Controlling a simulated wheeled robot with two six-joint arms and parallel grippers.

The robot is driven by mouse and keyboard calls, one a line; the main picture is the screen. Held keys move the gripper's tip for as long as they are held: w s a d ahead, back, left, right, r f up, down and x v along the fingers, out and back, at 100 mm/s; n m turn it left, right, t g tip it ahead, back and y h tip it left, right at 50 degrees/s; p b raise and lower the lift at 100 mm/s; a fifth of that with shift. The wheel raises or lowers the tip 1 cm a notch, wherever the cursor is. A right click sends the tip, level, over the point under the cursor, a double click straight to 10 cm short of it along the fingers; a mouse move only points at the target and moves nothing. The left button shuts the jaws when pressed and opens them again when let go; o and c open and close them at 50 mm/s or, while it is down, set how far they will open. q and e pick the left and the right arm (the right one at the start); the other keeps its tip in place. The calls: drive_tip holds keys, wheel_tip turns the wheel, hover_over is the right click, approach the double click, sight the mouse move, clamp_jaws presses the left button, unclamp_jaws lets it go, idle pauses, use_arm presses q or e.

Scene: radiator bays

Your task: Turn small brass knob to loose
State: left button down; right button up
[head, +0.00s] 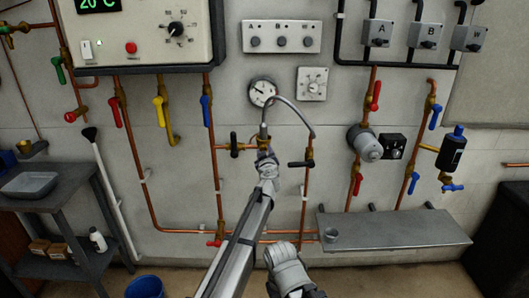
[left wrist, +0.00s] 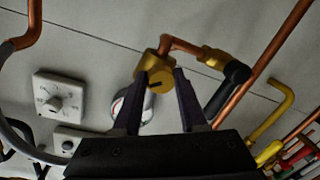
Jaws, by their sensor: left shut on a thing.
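The small brass knob (left wrist: 158,83) shows in the left wrist view as a round brass face with a dark slot, at the end of a copper pipe. My left gripper (left wrist: 157,90) has its two dark fingers on either side of the knob and is shut on it. In the head view the left arm reaches up from the bottom, and the left gripper (head: 264,154) meets the brass fitting (head: 263,134) below the gauge. The gripper hides most of the knob there. Part of my right arm shows at the bottom; its gripper does not show.
A round gauge (head: 262,91) and a dial plate (head: 312,83) sit just above. A grey hose (head: 300,112) arcs to the right of the knob. Black-handled valves (head: 234,145) (head: 300,163) stand close on both sides. A metal shelf (head: 395,230) juts out at lower right.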

use_arm(q)
drive_tip(key=shift+a, duration=0.1)
drive_tip(key=shift+c, duration=2.4)
unclamp_jaws()
drive_tip(key=shift+s, duration=0.1)
drive_tip(key=s, duration=0.7)
drive_tip(key=shift+s+d+r, duration=0.2)
drive_tip(key=shift+s+d, duration=0.1)
drive_tip(key=shift+d, duration=0.1)
